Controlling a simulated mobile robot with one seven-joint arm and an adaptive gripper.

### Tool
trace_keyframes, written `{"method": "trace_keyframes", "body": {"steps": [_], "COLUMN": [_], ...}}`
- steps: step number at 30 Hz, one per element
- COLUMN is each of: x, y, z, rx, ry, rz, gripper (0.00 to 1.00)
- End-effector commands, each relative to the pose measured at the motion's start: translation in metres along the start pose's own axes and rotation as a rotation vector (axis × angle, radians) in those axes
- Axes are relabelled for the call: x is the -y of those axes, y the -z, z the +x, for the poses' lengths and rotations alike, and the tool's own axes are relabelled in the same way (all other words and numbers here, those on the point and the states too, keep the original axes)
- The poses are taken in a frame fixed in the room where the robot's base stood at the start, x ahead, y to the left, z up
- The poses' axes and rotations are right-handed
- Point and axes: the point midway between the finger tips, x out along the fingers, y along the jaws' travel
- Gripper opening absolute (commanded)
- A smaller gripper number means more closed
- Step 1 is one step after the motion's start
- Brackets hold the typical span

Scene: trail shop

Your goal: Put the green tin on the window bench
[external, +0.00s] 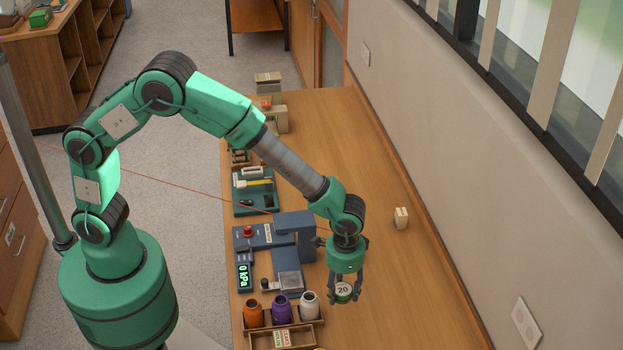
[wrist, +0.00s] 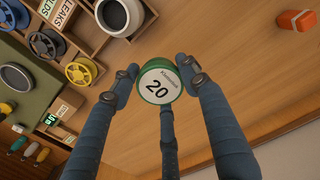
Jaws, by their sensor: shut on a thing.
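The green tin (external: 343,292) is small and round, with a white lid label reading 20. It is between the fingers of my gripper (external: 344,298), which is shut on it. In the wrist view the tin (wrist: 158,83) shows lid-on between the blue-grey fingers, with wood behind it. The long wooden bench (external: 365,150) runs along the wall under the window. My gripper is over its near part, right of the jars; the tin appears held above the bench top.
A wooden rack (external: 265,333) holds orange, purple and white jars. A blue device (external: 290,240) and a green tool tray (external: 256,198) line the left edge. The bench's middle is clear. An orange box (wrist: 297,20) shows in the wrist view.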

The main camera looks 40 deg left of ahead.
Motion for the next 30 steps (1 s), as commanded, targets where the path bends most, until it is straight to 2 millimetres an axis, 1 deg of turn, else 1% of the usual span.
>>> {"method": "trace_keyframes", "body": {"steps": [5,8,11,14,17,18,23,24,29,30], "x": [0.009,0.022,0.040,0.065,0.094,0.107,0.158,0.172,0.223,0.236], "y": [0.003,0.007,0.013,0.019,0.026,0.028,0.035,0.037,0.039,0.039], "z": [0.000,0.001,0.001,0.002,0.003,0.003,0.005,0.005,0.007,0.007], "rx": [0.000,0.000,0.000,0.000,0.000,0.000,0.000,0.000,0.000,0.000], "ry": [0.000,0.000,0.000,0.000,0.000,0.000,0.000,0.000,0.000,0.000], "rz": [-0.010,-0.024,-0.045,-0.072,-0.102,-0.116,-0.170,-0.183,-0.237,-0.251], "gripper": [0.16,0.16,0.16,0.16,0.16,0.16,0.16,0.16,0.16,0.16]}}
